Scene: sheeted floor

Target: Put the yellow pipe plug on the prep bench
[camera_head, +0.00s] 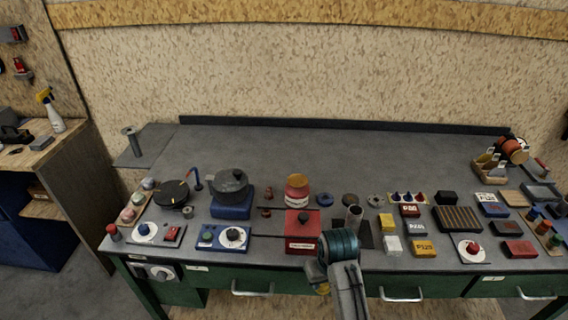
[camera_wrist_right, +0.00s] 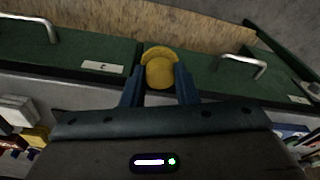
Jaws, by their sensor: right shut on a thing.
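The yellow pipe plug (camera_wrist_right: 160,72) is between the two blue fingers of my right gripper (camera_wrist_right: 159,88), which is shut on it. In the head view the gripper (camera_head: 326,278) is at the bench's front edge, and only a small part of the plug (camera_head: 322,289) shows below it. The plug appears in front of the green drawers, clear of the top. The long grey bench (camera_head: 340,160) has green drawer fronts and many items on top. My left gripper is not in view.
A pot (camera_head: 229,184) on a blue base is further left. The back middle of the bench top is clear. Metal drawer handles (camera_head: 401,297) stick out in front.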

